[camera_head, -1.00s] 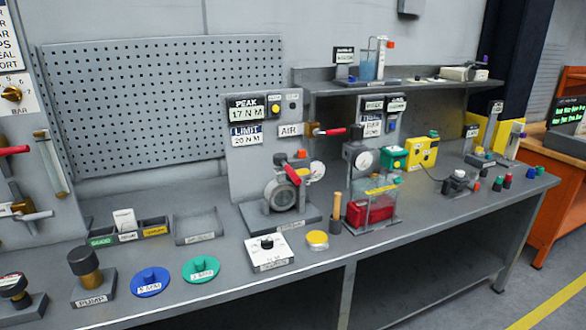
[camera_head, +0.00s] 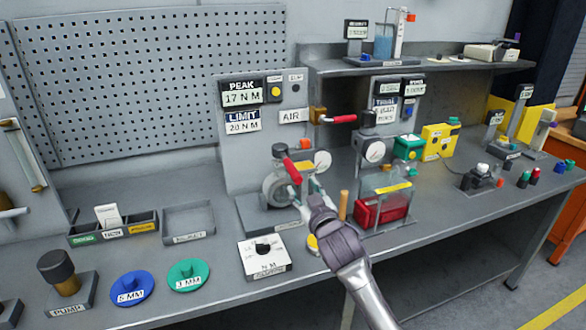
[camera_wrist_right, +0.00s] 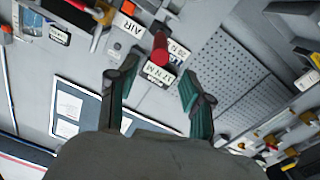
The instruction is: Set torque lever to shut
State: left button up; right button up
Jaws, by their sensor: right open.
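The valve actuator stand has a grey panel (camera_head: 224,165) and a round grey valve body (camera_head: 274,187). A red lever (camera_head: 292,170) is on this valve, tilted, its upper end to the left; I take it to be the torque lever. My right gripper (camera_head: 310,187) is open just right of and below the red lever, partly covering the valve. In the right wrist view, a red lever end (camera_wrist_right: 160,45) appears beyond and between the two open fingertips (camera_wrist_right: 150,82). I cannot tell whether a finger touches it. The left gripper is out of view.
The panel reads PEAK 17 and LIMIT 20. A second red-handled lever (camera_head: 343,119) sits beside the AIR label. A white dial box (camera_head: 264,258), a green disc (camera_head: 188,277) and a blue disc (camera_head: 132,289) lie in front. A wooden-handled tool (camera_head: 343,205) stands right of my gripper.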

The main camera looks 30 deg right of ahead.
aim_at(295, 171)
jog(key=p+x, duration=0.1)
jog(key=x, duration=0.7)
jog(key=shift+w+d+f, duration=0.1)
jog(key=shift+w+d, duration=0.05)
jog(key=shift+w+d+f+p, duration=0.1)
jog(key=shift+w+p, duration=0.1)
jog(key=shift+w, duration=0.15)
jog(key=shift+w+d+p, duration=0.1)
jog(key=shift+w+p, duration=0.05)
jog(key=shift+w, duration=0.2)
jog(key=shift+c, duration=0.3)
grip_shut()
